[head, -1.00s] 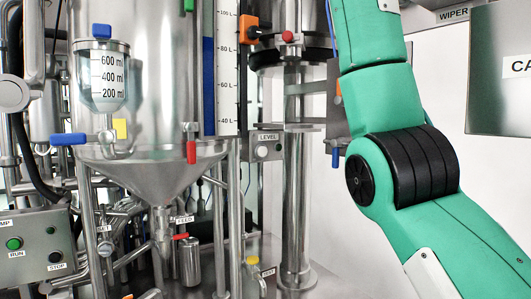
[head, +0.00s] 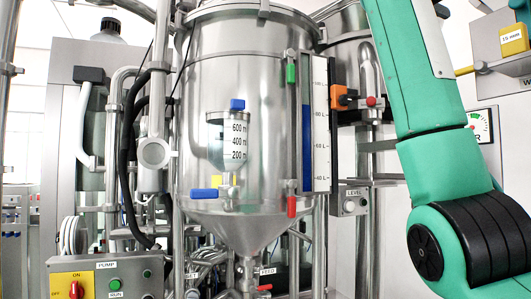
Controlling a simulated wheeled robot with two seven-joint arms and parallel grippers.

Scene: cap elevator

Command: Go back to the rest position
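My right arm, green with a black joint, runs along the right side of the head view. Its gripper is outside the picture. My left arm and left gripper do not show at all. No object is seen held by me.
A large steel tank (head: 255,110) with a cone bottom stands in the middle. A measuring cup (head: 228,140), a blue level gauge (head: 307,125) and red (head: 291,206) and blue (head: 204,193) handles are on it. A pump box (head: 105,278) is at lower left. Pipes crowd around.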

